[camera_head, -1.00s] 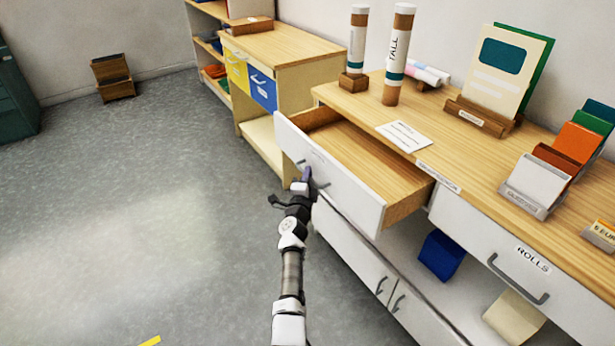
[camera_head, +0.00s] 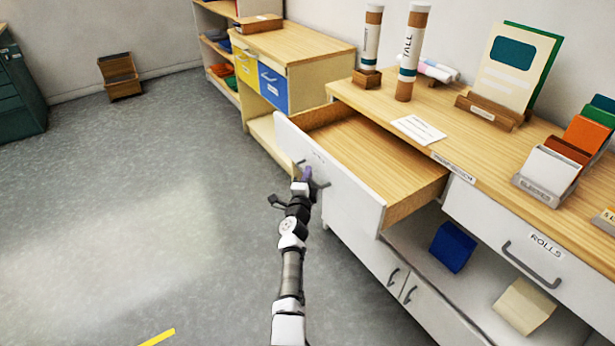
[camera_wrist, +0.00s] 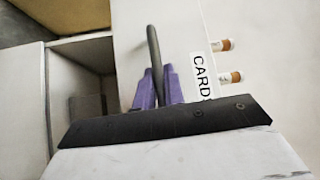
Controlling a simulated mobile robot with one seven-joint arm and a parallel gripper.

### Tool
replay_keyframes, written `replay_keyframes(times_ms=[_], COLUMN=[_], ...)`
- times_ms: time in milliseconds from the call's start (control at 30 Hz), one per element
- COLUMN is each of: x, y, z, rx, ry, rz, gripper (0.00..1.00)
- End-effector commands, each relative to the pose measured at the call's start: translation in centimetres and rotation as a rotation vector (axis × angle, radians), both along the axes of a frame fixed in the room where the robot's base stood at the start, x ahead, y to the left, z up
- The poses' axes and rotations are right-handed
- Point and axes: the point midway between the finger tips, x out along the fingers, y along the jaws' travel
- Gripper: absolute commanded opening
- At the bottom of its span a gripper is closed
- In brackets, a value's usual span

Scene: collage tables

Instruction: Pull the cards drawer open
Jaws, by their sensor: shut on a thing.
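The cards drawer (camera_head: 345,190) stands pulled out of the white cabinet in the head view, and its wooden inside is empty where I can see it. Its white front with the "CARDS" label (camera_wrist: 201,77) fills the middle of the wrist view. My gripper (camera_head: 306,174) is at the drawer front. In the wrist view its purple fingers (camera_wrist: 157,86) are shut on the dark bar handle (camera_wrist: 153,55), one finger on each side. In the head view my arm hides part of the handle.
The rolls drawer (camera_head: 490,235) is shut to the right. A blue box (camera_head: 452,248) and a cream box (camera_head: 524,306) sit on the open shelf below. Tall tubes (camera_head: 412,55) and card holders (camera_head: 551,172) stand on the cabinet top.

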Motion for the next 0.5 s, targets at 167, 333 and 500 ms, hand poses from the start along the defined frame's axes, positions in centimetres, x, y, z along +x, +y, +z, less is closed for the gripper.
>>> replay_keyframes(times_ms=[167,333,500], x=[0.0,0.0,0.0], y=[-0.02,-0.01,-0.01], z=[-0.02,-0.02,-0.02], rx=[0.0,0.0,0.0], ry=[0.0,0.0,0.0], rz=[0.0,0.0,0.0], gripper=[0.16,0.32,0.32])
